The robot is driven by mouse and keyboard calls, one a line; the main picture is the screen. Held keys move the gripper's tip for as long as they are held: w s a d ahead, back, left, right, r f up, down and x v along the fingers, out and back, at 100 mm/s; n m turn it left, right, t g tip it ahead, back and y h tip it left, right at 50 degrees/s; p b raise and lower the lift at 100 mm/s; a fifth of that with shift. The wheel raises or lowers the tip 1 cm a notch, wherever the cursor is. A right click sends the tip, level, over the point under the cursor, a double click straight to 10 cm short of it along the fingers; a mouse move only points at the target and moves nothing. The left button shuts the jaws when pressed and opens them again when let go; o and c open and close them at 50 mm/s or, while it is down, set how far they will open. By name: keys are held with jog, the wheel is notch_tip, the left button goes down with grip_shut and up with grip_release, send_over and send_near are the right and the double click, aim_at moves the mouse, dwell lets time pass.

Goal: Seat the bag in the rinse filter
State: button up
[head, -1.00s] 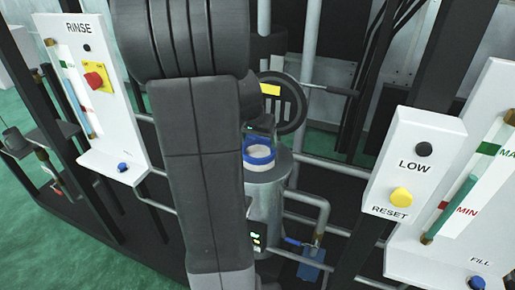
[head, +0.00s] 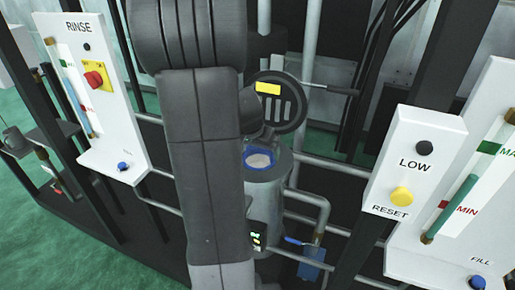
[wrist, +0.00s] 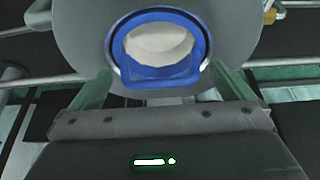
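The rinse filter (head: 265,200) is a grey cylindrical housing with its round mouth open, right of my arm in the head view. In the wrist view its grey top (wrist: 240,35) fills the upper middle. The bag (wrist: 160,42), pale inside with a blue ring, sits in the mouth; its white inside also shows in the head view (head: 259,160). A blue tab-like part of the ring points toward me. My gripper (wrist: 162,74) has its two greenish fingers spread wide on either side, apart from the ring, with nothing between them. In the head view my arm hides most of it.
The filter's dark round lid (head: 277,103) with a yellow label stands open behind the mouth. Pipes and a blue-handled valve (head: 299,241) lie close by on the right. White panels stand left (head: 98,90) and right (head: 412,170).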

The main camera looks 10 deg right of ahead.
jog(key=shift+r, duration=0.1)
jog(key=v, duration=1.2)
jog(key=x, duration=1.2)
jog(key=shift+f, duration=0.2)
jog(key=shift+r, duration=0.2)
